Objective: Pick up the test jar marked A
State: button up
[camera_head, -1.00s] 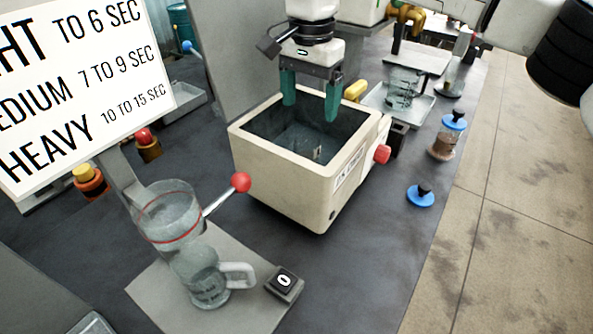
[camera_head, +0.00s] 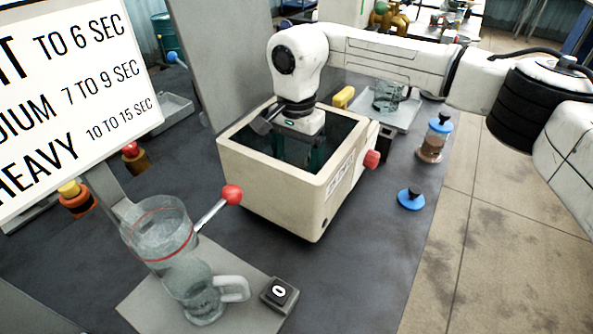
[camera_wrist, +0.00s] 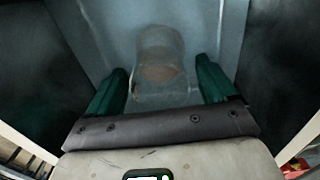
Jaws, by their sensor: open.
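My gripper (camera_head: 301,155) is lowered into the open cream box (camera_head: 262,199), its green fingers partly hidden by the box's near wall. In the wrist view, my gripper (camera_wrist: 160,78) is open, with one green finger on each side. A clear jar (camera_wrist: 160,52) with a brownish patch inside shows between and beyond the fingers, down in the box. The fingers look apart from it. I can read no letter A on it. In the head view this jar is hidden.
Another jar (camera_head: 434,140) with a blue lid and brown contents stands right of the box. A loose blue lid (camera_head: 410,199) lies nearer. A red knob (camera_head: 371,159) juts from the box. A glass vessel (camera_head: 157,232) with a red-knobbed lever (camera_head: 231,194) stands front left.

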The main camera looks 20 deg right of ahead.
jog(key=shift+f, duration=0.5)
jog(key=c, duration=1.2)
